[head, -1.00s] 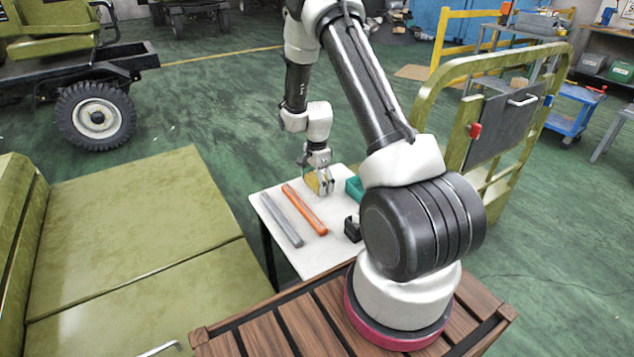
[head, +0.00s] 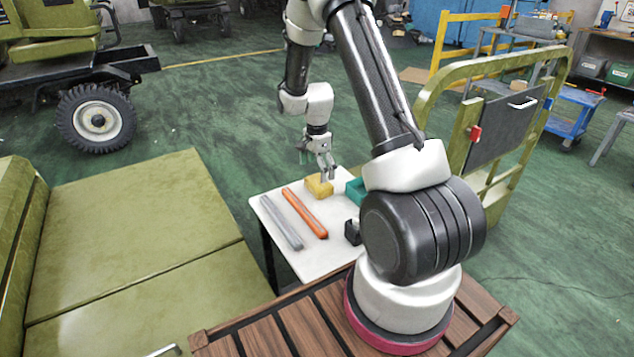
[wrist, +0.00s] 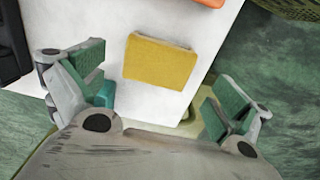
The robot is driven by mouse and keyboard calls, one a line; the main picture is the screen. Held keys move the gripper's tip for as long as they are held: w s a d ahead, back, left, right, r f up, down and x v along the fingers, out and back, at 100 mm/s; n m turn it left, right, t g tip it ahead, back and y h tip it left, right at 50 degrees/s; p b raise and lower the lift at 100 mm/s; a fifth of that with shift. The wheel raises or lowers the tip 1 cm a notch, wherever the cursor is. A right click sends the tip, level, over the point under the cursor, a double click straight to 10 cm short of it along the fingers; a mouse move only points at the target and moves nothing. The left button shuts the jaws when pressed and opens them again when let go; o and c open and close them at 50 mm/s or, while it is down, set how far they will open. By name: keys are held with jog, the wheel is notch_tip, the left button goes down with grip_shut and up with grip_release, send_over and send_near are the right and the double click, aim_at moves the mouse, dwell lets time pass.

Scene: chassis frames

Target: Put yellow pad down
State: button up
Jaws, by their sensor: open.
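The yellow pad (head: 318,187) lies flat on the white table (head: 309,258), near its far edge. In the wrist view the yellow pad (wrist: 159,62) shows whole, with bare white table around it. My gripper (head: 322,172) is just above the pad in the head view. In the wrist view my gripper (wrist: 155,92) has its green-padded fingers spread wide, with nothing between them and the pad apart from them.
An orange bar (head: 305,213) and a grey bar (head: 281,222) lie left of the pad. A teal container (head: 355,190) and a black object (head: 352,231) stand to the right. A green seat (head: 130,230) is left of the table.

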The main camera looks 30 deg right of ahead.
notch_tip(320, 180, up, 6)
jog(key=f, duration=0.1)
notch_tip(320, 180, up, 14)
jog(key=f+n+t, duration=0.1)
jog(key=n, duration=0.3)
send_over(317, 182)
jog(key=s+a, duration=0.2)
jog(key=s, duration=0.3)
jog(key=s+a+r+n+t, duration=0.1)
jog(key=s+a+r+n, duration=0.1)
jog(key=s+r+n, duration=0.35)
jog(key=s+a+r+n+t, duration=0.1)
jog(key=s+r+n, duration=0.3)
jog(key=s, duration=0.6)
jog(key=s+a+r+n+t, duration=0.1)
jog(key=s+r+n, duration=0.3)
jog(key=s, duration=0.6)
jog(key=shift+s+a+r, duration=0.2)
jog(key=shift+a+r, duration=0.2)
jog(key=shift+r, duration=0.2)
